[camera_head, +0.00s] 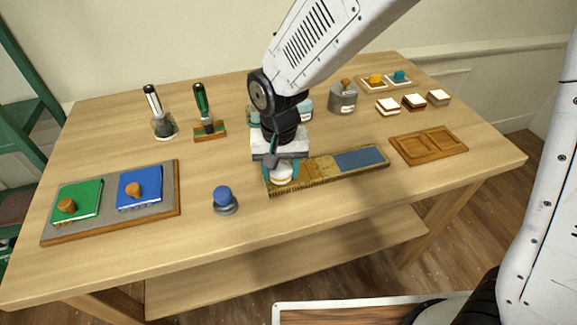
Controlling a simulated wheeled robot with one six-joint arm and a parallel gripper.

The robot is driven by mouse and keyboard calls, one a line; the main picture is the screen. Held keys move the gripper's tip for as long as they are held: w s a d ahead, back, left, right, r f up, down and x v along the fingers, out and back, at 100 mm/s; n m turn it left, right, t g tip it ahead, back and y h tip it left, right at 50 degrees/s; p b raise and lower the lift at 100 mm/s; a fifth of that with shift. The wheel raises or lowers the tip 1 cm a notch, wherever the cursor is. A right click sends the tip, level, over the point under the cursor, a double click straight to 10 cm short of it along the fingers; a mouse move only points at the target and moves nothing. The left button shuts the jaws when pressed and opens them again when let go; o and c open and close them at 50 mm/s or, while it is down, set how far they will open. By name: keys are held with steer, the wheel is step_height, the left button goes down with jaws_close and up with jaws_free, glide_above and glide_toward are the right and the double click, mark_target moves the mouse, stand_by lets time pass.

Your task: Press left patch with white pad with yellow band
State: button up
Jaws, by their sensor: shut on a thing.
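The long gilt strip (321,169) lies on the table, with a blue patch (360,159) at its right end and plain gold in its middle. Its left end, with a teal patch partly showing, is mostly hidden under my gripper. My gripper (279,162) points down over this left end and is shut on the white pad with a yellow band (282,175). The pad is low over the left patch; I cannot tell whether it touches it.
A blue-topped knob (224,201) stands in front-left of the strip. A grey board (110,212) with green and blue pads is at left. Two brushes stand behind. A brown tray (428,145), a grey canister (343,98) and several small blocks are at right.

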mark_target(280, 168)
steer(key=shift+r, duration=3)
steer(key=shift+r, duration=0.1)
steer(key=shift+r, duration=1.4)
